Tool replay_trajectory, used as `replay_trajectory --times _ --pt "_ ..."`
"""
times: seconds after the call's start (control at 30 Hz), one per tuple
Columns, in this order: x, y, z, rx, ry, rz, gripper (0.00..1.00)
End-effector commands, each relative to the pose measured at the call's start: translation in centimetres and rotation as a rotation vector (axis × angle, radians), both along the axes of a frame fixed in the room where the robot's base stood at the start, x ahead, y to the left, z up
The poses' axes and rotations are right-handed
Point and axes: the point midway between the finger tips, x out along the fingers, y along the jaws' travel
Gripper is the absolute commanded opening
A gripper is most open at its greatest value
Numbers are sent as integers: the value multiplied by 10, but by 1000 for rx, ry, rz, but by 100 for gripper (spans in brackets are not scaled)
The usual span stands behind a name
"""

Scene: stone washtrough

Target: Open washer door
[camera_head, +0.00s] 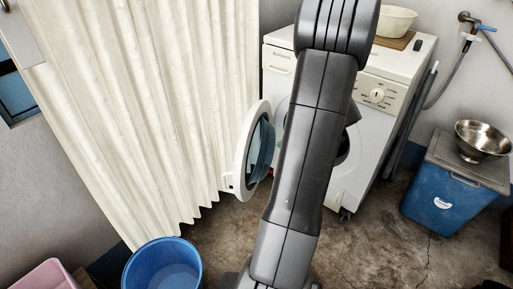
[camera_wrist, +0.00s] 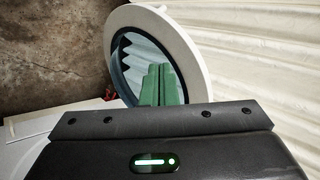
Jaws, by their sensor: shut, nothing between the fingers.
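The white washer (camera_head: 282,72) stands against the back wall, with its middle behind my arm. Its round door (camera_head: 244,148), a white ring with dark glass, is swung wide open to the left, beside the curtain. Part of the dark door opening shows to the right of my arm. In the wrist view the door (camera_wrist: 190,40) is large, its ring around bluish glass. My gripper's green fingers (camera_wrist: 161,72) are shut and empty in front of the glass; I cannot tell whether they touch it. In the head view my gripper is hidden.
A cream curtain (camera_head: 160,100) hangs close to the left of the door. A blue bucket (camera_head: 163,268) stands at front left. A blue cooler (camera_head: 440,200) with a metal bowl (camera_head: 482,140) is at right. A white basin (camera_head: 394,22) sits on the washer. The floor between is clear.

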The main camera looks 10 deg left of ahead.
Motion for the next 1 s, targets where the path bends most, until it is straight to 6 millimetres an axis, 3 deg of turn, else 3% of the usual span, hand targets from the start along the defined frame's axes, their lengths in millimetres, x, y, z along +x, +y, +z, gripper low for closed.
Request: replay_trajectory --times 0.17,0.57,0.8,1.0 --pt "3 12 -13 5 -1 -4 0" --pt "14 73 -71 3 1 0 0" --pt "20 104 -68 3 -2 0 0" --pt "22 111 -67 3 -1 -4 0"
